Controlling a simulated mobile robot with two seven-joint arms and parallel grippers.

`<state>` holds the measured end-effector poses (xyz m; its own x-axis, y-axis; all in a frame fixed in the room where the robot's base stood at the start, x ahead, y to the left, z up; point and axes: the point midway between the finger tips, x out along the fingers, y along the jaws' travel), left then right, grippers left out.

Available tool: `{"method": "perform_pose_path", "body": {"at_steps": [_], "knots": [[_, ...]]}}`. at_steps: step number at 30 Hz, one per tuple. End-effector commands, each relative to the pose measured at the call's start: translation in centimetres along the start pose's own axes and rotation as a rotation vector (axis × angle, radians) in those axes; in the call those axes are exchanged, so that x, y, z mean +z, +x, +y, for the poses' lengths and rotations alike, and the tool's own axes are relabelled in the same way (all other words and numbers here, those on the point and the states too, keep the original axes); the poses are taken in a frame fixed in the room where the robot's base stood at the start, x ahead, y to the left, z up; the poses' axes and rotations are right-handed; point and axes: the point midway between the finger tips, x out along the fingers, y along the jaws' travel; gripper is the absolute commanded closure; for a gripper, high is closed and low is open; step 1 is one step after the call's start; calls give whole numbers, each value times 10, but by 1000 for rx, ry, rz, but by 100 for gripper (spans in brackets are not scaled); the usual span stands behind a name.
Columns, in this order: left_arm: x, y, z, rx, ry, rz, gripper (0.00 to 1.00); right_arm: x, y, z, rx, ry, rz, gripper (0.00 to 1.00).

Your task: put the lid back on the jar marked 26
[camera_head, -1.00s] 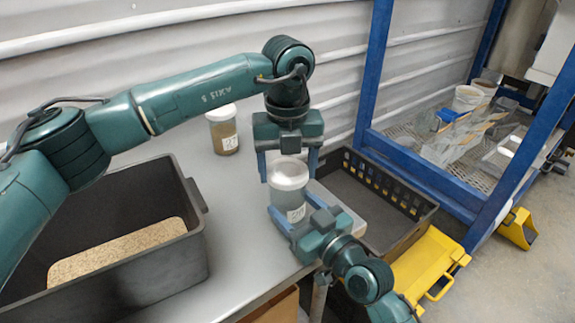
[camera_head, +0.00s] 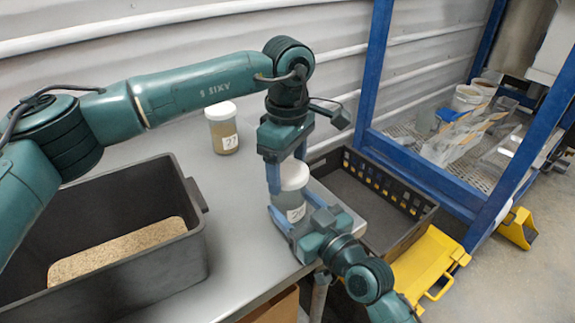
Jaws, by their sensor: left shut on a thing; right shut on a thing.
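A clear jar (camera_head: 290,201) with a white label stands upright near the table's right edge. The label's number is small and looks like 26. A white lid (camera_head: 294,175) sits on the jar's top; whether it is fully seated I cannot tell. My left gripper (camera_head: 287,172) comes from above and is shut on the lid, one finger on each side. My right gripper (camera_head: 294,209) comes from the lower right and is shut on the jar's body. The fingers hide parts of the lid and jar.
A second lidded jar (camera_head: 223,128), marked 27, stands further back on the grey table (camera_head: 250,270). A dark bin (camera_head: 180,262) with grainy substrate is at the left. A black crate (camera_head: 423,208) lies right of the jar, beside a blue frame (camera_head: 428,178).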

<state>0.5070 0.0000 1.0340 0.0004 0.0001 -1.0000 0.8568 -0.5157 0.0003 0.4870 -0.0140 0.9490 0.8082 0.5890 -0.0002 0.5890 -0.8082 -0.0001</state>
Motion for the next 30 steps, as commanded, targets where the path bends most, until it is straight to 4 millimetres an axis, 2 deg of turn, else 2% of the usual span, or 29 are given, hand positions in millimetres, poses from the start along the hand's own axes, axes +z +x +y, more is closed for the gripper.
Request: {"method": "perform_pose_path", "body": {"at_steps": [4,8,9,18,26,30], "knots": [[0,0,0,1,248,-1,58,1,0,0,0,0,-2,100],[0,0,0,1,234,-1,58,1,0,0,0,0,-2,100],[0,0,0,1,233,-1,30,1,0,0,0,0,-2,100],[0,0,0,0,231,-1,6,1,0,0,0,0,-2,100],[0,-2,0,0,231,0,6,1,0,0,0,0,-2,100],[0,-16,0,2,230,1,6,1,0,0,0,0,-2,100]]}}
